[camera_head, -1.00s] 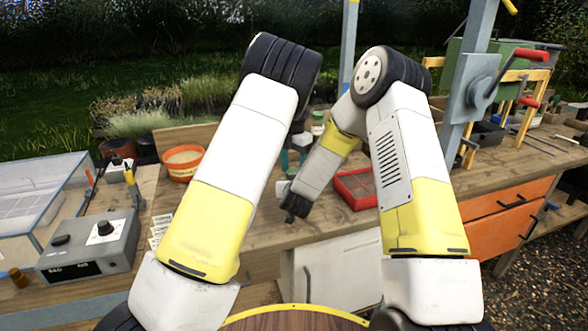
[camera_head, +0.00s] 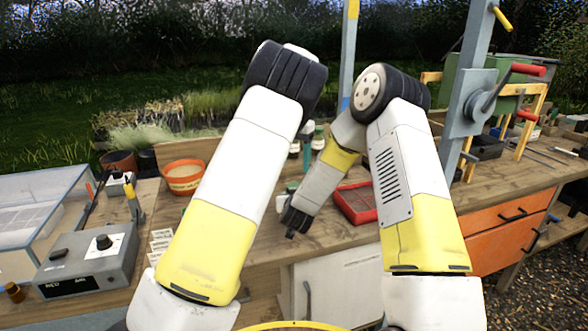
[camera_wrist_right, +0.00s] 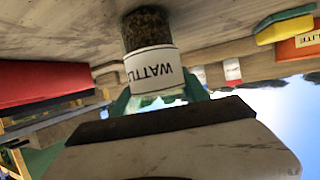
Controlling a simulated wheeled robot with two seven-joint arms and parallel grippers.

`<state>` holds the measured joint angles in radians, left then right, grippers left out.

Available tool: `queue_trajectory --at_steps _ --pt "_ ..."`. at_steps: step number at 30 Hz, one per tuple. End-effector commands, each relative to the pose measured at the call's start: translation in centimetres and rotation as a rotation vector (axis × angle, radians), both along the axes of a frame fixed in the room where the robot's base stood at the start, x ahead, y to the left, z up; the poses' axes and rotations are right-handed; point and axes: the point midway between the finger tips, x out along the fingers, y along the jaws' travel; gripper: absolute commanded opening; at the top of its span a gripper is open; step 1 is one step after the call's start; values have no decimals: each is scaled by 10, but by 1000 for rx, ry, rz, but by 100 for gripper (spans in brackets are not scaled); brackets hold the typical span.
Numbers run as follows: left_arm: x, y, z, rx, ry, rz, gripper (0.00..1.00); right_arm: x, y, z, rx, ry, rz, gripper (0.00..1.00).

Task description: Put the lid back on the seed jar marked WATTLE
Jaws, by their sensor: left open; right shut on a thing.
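In the right wrist view, which is upside down, the jar marked WATTLE (camera_wrist_right: 150,62) stands on the wooden bench with dark seeds inside. The teal fingers of my right gripper (camera_wrist_right: 158,98) are shut on its clear upper part. In the head view my right gripper (camera_head: 290,188) is small and partly hidden behind my left arm; the WATTLE jar cannot be made out there. My left gripper (camera_head: 307,143) is open, its teal fingers showing small between the two arms above the bench. I cannot make out the lid in either view.
A red tray (camera_head: 357,203) lies right of my right wrist. An orange tub (camera_head: 183,178), a grey device (camera_head: 88,262) and a clear bin (camera_head: 40,198) are at left. Other jars (camera_head: 318,140) stand at the bench's back. A grey post with a crank (camera_head: 472,100) stands at right.

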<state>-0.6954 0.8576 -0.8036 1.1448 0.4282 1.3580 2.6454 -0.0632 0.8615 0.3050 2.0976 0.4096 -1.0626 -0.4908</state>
Motion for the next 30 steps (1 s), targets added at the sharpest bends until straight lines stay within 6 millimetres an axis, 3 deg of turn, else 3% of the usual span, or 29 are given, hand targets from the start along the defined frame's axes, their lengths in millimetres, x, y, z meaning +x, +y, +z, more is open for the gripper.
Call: queue_trajectory --at_steps 12,24,30 --pt "0 0 -2 0 2 21 63 0 0 0 0 0 0 0" --pt "-1 0 -59 2 4 21 63 0 0 0 0 0 0 0" --pt "0 0 -75 0 1 20 63 0 0 0 0 0 0 0"
